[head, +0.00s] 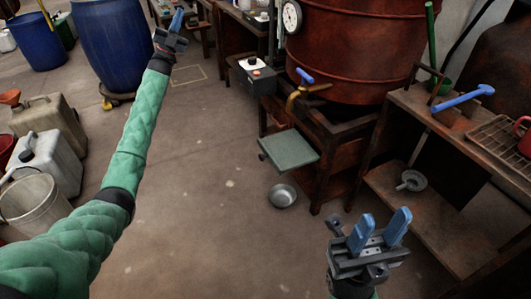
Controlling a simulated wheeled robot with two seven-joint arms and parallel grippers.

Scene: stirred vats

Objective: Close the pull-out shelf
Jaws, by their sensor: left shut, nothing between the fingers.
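The pull-out shelf (288,149) is a flat grey-green plate. It sticks out from the dark stand (330,165) under the rusty red vat (355,50), so it is pulled out. My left gripper (178,18) is far up and left of the shelf, near the blue barrel, shut and empty. My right gripper (379,230) is below and right of the shelf in the picture, with its two blue fingers apart and nothing between them. Neither gripper touches the shelf.
A metal bowl (282,196) sits on the floor just below the shelf. A brass tap (308,91) with a blue handle hangs above it. A workbench (415,118) stands at the right. Jerrycans (48,160) and a bucket (34,202) stand left. The middle floor is clear.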

